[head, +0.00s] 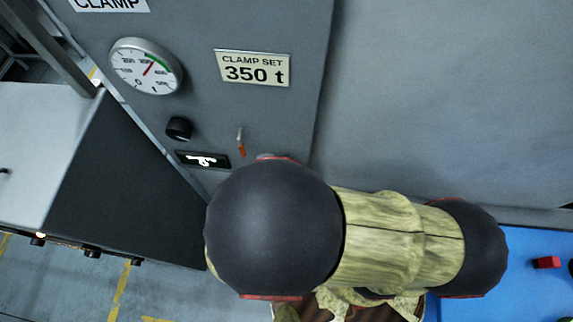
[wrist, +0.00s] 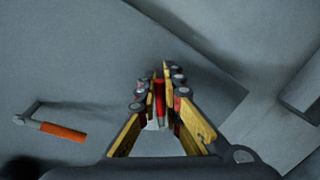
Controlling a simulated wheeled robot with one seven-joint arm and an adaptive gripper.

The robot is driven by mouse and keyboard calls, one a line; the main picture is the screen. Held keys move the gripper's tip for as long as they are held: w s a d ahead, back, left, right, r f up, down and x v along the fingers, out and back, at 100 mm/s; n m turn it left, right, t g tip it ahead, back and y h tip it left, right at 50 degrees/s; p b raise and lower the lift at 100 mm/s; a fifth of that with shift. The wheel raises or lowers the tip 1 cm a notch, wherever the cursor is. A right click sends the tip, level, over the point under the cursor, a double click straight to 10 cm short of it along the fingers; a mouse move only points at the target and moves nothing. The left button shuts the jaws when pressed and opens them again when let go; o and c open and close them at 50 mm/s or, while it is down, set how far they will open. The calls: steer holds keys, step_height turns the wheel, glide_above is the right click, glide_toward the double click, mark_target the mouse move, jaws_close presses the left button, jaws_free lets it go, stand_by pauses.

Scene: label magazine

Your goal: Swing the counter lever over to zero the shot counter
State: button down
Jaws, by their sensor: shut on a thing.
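A small lever with an orange grip (head: 241,148) sticks out of the grey panel in the head view, right of a black knob. A lever with an orange grip (wrist: 63,131) also shows at the left of the wrist view, apart from my fingers. My gripper (wrist: 160,85) is shut on a narrow red part (wrist: 159,97), which stands between the fingers. I cannot tell whether this red part is the counter lever. In the head view, my dark and yellowish arm hides the gripper and the red part.
The grey panel carries a round gauge (head: 146,66), a "CLAMP SET 350 t" plate (head: 252,68), a black knob (head: 179,128) and a small dark display (head: 203,160). A blue surface (head: 500,295) with a red block (head: 547,262) lies at the lower right. A dark-sided cabinet (head: 115,180) stands at left.

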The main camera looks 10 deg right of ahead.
steer(key=c, duration=2.2)
jaws_free()
steer(key=shift+c, duration=0.2)
steer(key=shift+r, duration=0.1)
step_height(320, 180, up, 10)
steer(key=shift+f, duration=0.1)
steer(key=shift+a, duration=0.1)
